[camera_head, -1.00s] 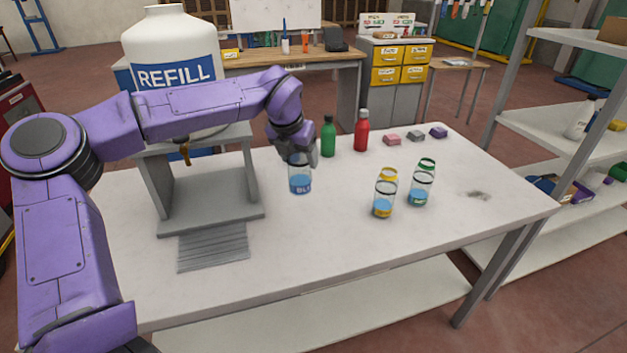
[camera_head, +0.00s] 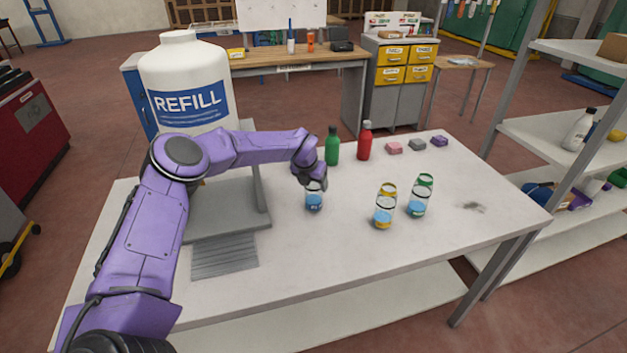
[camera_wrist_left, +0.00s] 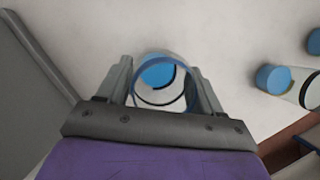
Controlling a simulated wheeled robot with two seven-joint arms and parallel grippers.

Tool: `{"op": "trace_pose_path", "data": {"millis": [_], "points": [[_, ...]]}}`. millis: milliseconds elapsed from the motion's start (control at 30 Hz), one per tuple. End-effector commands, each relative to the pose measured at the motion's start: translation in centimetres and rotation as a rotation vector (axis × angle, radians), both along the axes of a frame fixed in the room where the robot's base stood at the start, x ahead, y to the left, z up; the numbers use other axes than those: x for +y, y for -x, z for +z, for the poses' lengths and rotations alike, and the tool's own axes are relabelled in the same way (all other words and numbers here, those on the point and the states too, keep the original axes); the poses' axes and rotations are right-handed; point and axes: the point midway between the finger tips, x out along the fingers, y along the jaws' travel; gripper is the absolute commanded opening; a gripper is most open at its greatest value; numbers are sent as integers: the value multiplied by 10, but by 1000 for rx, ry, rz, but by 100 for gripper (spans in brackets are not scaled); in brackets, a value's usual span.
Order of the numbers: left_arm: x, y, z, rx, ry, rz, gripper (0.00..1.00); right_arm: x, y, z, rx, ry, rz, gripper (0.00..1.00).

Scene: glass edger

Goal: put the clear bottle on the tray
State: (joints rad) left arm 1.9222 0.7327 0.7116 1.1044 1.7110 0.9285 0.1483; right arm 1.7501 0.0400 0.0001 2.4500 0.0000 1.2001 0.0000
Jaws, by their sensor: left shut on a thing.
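The clear bottle (camera_head: 314,201) holds blue liquid and stands upright at the table's middle, right of the refill stand. My left gripper (camera_head: 314,183) is shut on its upper part and covers it. In the left wrist view, the fingers (camera_wrist_left: 163,88) flank the clear bottle (camera_wrist_left: 157,72), with blue visible inside it. I cannot tell whether its base touches the table. A grey ribbed tray (camera_head: 225,257) lies in front of the stand, left of and nearer than the bottle. My right gripper is not in view.
Two clear bottles, yellow-ringed (camera_head: 385,207) and green-ringed (camera_head: 420,196), stand to the right. Green (camera_head: 332,148) and red (camera_head: 364,142) bottles stand behind. The refill stand (camera_head: 228,205) with its big white jug (camera_head: 185,80) is at left. The front table is clear.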

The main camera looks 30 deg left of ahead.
Motion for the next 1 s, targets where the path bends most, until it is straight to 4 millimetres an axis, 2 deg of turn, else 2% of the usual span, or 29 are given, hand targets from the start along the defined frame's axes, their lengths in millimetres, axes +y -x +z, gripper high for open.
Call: {"op": "trace_pose_path", "data": {"millis": [133,167,233,500,567,633,1000], "points": [[0,0,-4,-1,0,0,33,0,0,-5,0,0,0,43],[0,0,-4,0,0,0,69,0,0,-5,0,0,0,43],[0,0,-3,0,0,0,91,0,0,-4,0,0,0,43],[0,0,-2,0,0,0,91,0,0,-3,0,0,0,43],[0,0,2,0,0,0,91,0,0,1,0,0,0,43],[0,3,6,-2,1,0,91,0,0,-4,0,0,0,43],[-6,37,87,-4,1,-1,91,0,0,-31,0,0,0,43]]}}
